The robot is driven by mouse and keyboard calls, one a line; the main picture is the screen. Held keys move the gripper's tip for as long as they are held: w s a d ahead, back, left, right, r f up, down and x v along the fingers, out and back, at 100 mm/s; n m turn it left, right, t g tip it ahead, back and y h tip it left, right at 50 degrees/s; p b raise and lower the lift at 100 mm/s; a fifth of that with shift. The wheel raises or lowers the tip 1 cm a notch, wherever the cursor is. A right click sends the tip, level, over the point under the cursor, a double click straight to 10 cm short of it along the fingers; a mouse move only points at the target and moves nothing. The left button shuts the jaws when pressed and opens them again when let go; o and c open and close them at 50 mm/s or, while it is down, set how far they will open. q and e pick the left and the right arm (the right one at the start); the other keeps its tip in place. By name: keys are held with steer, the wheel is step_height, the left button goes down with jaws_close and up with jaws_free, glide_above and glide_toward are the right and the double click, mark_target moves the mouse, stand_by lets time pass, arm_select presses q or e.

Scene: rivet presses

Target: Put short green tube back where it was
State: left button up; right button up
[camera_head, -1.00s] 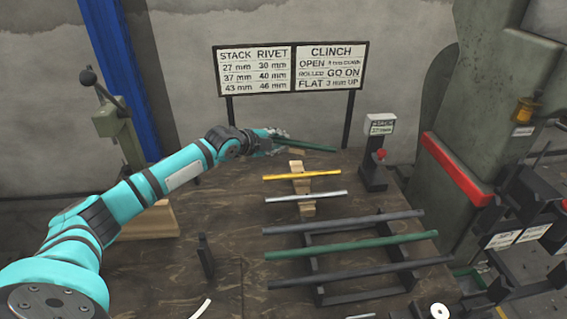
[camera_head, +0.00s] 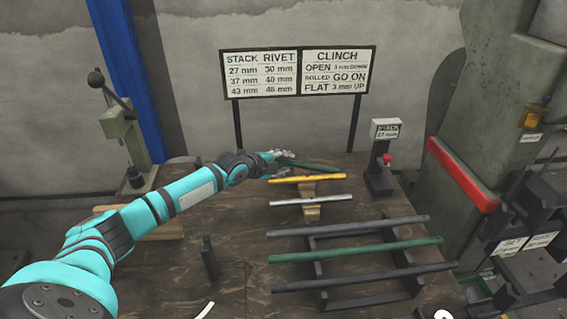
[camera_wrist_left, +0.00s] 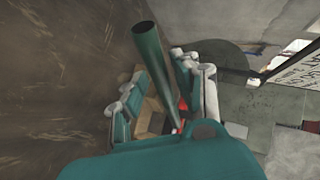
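My left gripper (camera_head: 282,163) is shut on the short green tube (camera_head: 318,167), just behind the wooden rack. The tube slants slightly down to the right, not parallel to the tubes on the rack; whether it touches the rack I cannot tell. In the left wrist view the tube (camera_wrist_left: 150,50) runs between the fingers (camera_wrist_left: 172,100), with one open end toward the camera. The wooden rack (camera_head: 311,212) carries a yellow tube (camera_head: 308,179) and, nearer, a silver tube (camera_head: 312,200). The rack's far end is partly hidden by the tubes. My right gripper is out of view.
A black rack (camera_head: 366,302) with two grey tubes and a long green tube (camera_head: 356,250) stands in front. A small black upright (camera_head: 210,258) stands at left. A large press (camera_head: 500,110) stands at right.

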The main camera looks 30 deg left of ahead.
arm_select(q)
steer(key=shift+o, duration=0.8)
steer(key=shift+r, duration=0.1)
steer(key=shift+s+r, duration=0.15)
steer(key=v, duration=1.1)
steer(key=shift+s+r, duration=0.15)
steer(key=shift+s, duration=0.2)
